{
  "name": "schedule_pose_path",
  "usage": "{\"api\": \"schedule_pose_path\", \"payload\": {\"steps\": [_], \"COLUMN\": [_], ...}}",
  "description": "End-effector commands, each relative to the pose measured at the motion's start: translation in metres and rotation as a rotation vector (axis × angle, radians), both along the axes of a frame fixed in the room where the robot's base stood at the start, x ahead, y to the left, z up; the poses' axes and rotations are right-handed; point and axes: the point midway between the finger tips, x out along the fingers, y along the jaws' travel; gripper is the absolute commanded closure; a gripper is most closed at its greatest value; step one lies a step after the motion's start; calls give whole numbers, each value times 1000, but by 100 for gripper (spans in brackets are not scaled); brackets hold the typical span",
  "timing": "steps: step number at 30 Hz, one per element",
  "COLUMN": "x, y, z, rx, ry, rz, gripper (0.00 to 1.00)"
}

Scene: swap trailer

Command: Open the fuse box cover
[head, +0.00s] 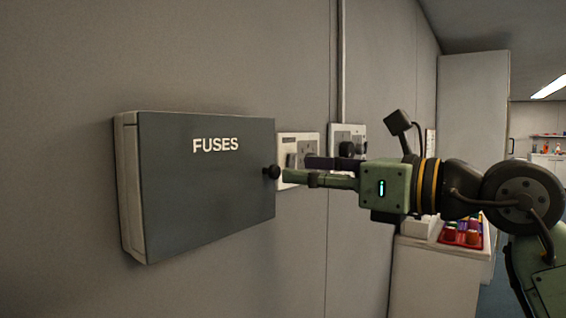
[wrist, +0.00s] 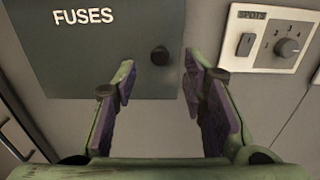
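The fuse box (head: 127,190) is fixed to the wall, with a flat dark grey cover (head: 205,205) lettered "FUSES". The cover looks shut over the pale box. A small black knob (head: 272,171) sticks out near the cover's right edge. In the wrist view the cover (wrist: 100,75) fills the upper left and the knob (wrist: 160,55) is just beyond the fingertips, between them and nearer the middle. My gripper (wrist: 160,75) is open and empty, with its two purple-padded fingers apart. In the head view my gripper (head: 296,170) is to the right of the knob and appears not to touch it.
A pale switch panel (head: 308,140) with a dial is on the wall right of the fuse box, partly behind my fingers. It also shows in the wrist view (wrist: 262,18). Another panel (head: 347,130) is farther right. A counter with red trays (head: 462,236) stands beyond my arm.

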Motion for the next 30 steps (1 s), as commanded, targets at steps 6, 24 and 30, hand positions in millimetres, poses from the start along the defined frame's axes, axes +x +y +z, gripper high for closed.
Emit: {"api": "schedule_pose_path", "payload": {"steps": [6,24,30], "x": [21,31,31], "y": [30,42,42], "z": [2,0,0], "rx": [1,2,2], "ry": [1,0,0], "rz": [3,1,1], "gripper": [61,69,82]}}
